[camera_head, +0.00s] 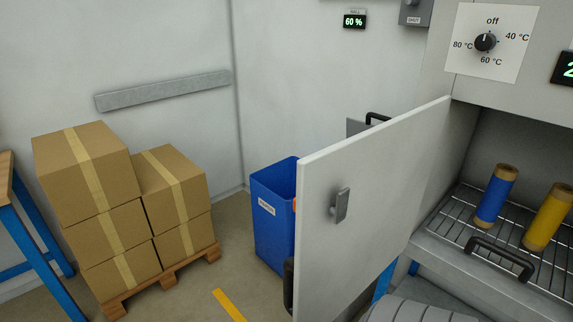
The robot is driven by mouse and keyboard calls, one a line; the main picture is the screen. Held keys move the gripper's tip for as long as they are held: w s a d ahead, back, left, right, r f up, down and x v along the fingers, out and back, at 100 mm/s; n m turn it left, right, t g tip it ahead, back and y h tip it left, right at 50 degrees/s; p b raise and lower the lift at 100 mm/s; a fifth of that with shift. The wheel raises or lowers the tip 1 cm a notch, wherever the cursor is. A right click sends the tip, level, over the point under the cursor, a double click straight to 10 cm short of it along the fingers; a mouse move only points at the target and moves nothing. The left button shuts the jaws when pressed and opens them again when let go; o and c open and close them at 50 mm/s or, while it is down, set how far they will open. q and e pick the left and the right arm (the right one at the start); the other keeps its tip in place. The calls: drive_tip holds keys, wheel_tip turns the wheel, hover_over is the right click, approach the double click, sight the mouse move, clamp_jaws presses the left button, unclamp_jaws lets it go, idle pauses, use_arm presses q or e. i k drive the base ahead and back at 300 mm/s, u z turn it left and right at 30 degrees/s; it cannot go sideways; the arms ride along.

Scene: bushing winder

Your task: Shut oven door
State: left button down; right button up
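The oven door (365,215) is a light grey panel and stands wide open. It swings out toward me from the left side of the oven opening. A small grey latch (341,206) is on its inner face. A black curved part (289,285) shows at the door's near left edge; it looks like a handle, mostly hidden. The oven chamber (480,135) is open at right. Neither of my grippers is in view.
A blue bin (270,220) stands behind the door, partly hidden by it. Stacked cardboard boxes (88,165) sit on a wooden pallet (165,277) at left. Open floor lies between pallet and door.

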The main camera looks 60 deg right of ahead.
sight(386, 167)
drive_tip(key=i, duration=1.4)
drive_tip(key=z, duration=3.85)
drive_tip(key=i, duration=0.5)
drive_tip(key=z, duration=1.5)
drive_tip(key=k, duration=0.6)
drive_tip(key=u, duration=0.3)
